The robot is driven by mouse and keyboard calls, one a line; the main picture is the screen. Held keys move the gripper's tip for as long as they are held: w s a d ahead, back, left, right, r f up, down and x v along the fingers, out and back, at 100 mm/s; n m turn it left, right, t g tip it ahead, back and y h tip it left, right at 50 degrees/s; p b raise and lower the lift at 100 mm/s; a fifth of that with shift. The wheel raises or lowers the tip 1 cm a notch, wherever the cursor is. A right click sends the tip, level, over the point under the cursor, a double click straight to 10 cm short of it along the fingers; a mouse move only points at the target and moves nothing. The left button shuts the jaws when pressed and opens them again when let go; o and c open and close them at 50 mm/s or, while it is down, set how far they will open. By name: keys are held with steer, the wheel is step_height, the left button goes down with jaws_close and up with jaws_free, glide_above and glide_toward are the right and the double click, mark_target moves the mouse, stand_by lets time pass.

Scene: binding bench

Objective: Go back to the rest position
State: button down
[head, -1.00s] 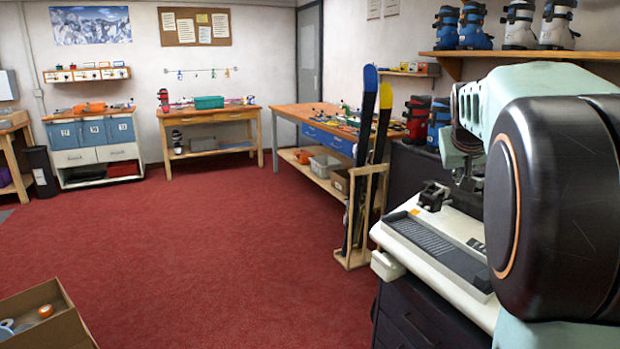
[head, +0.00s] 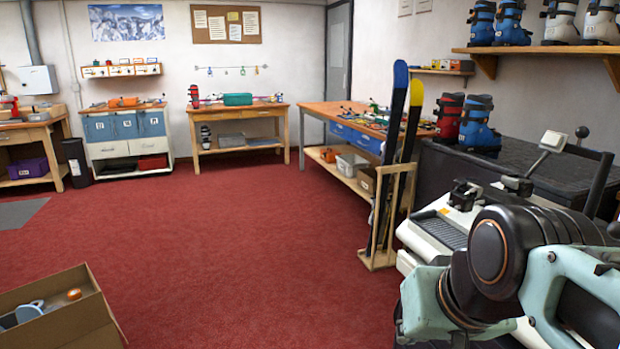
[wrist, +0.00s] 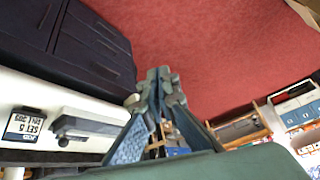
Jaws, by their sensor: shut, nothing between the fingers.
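My gripper (wrist: 160,82) shows in the wrist view with its two fingers together and nothing between them. It points out over the red carpet (wrist: 215,45), beside a dark drawer cabinet (wrist: 70,42) and a white machine body (wrist: 85,108). In the head view my arm is folded low at the lower right, in front of the white machine (head: 430,232). The gripper's fingers cannot be made out there.
A wooden rack (head: 377,255) with skis (head: 410,120) stands just beyond the machine. A cardboard box (head: 65,320) is at the lower left. Ski boots (head: 478,122) stand on the dark top behind my arm. The carpet (head: 230,240) in the middle is clear.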

steer(key=s+f, duration=0.4)
step_height(320, 180, up, 32)
steer(key=p, duration=3.1)
steer(key=shift+w+a+f+n+g+h, duration=0.25)
steer(key=shift+w+a+n+g+h, duration=0.05)
steer(key=shift+a+n+g, duration=0.15)
